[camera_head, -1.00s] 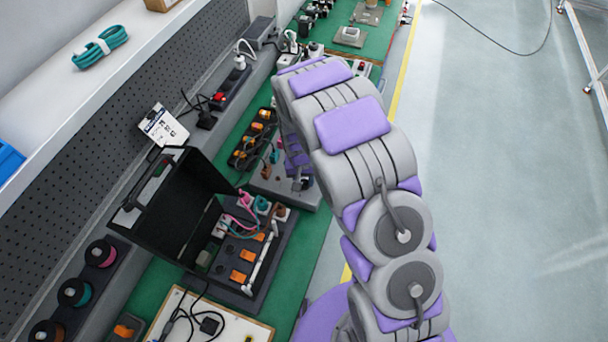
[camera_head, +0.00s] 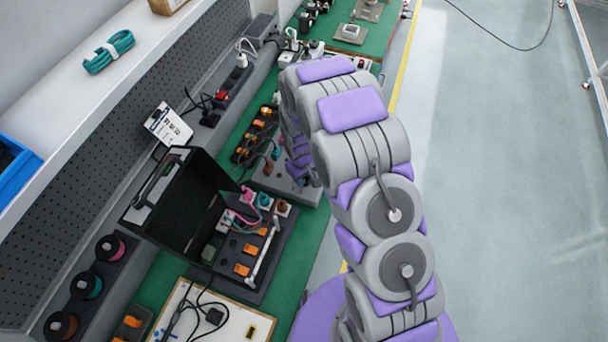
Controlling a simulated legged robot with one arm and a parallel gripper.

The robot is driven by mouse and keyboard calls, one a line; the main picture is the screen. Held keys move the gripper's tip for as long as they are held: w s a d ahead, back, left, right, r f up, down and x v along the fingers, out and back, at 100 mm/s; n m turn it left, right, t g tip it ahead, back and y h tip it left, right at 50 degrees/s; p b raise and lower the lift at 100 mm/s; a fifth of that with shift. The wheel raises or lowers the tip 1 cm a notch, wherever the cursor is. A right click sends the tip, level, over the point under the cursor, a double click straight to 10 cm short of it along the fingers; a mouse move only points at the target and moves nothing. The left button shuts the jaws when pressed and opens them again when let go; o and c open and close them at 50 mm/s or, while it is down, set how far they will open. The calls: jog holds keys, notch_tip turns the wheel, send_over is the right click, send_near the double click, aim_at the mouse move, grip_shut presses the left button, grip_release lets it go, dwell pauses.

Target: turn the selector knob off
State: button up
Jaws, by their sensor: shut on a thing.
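A grey panel (camera_head: 270,183) lies on the green bench top left of my arm, with small coloured sockets on its left part. My gripper (camera_head: 301,172) is low over the panel's right part, mostly covered by my own purple and grey arm links. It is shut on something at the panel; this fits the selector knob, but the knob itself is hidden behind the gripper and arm. The knob's pointing direction cannot be seen.
An open black case (camera_head: 180,205) with wires and orange switches stands nearer on the bench. A strip with orange parts (camera_head: 255,135) lies beyond it. A white board (camera_head: 190,318) with cables is in front. The floor (camera_head: 500,200) at right is clear.

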jog(key=shift+s+f, duration=0.1)
dwell(0.3)
jog(key=o, duration=1)
jog(key=shift+r, duration=0.65)
jog(key=r, duration=0.5)
jog(key=r+p, duration=0.1)
jog(key=r, duration=0.4)
jog(key=a+r, duration=0.1)
jog(key=r, duration=0.5)
jog(key=shift+s, duration=0.15)
jog(key=shift+d, duration=0.1)
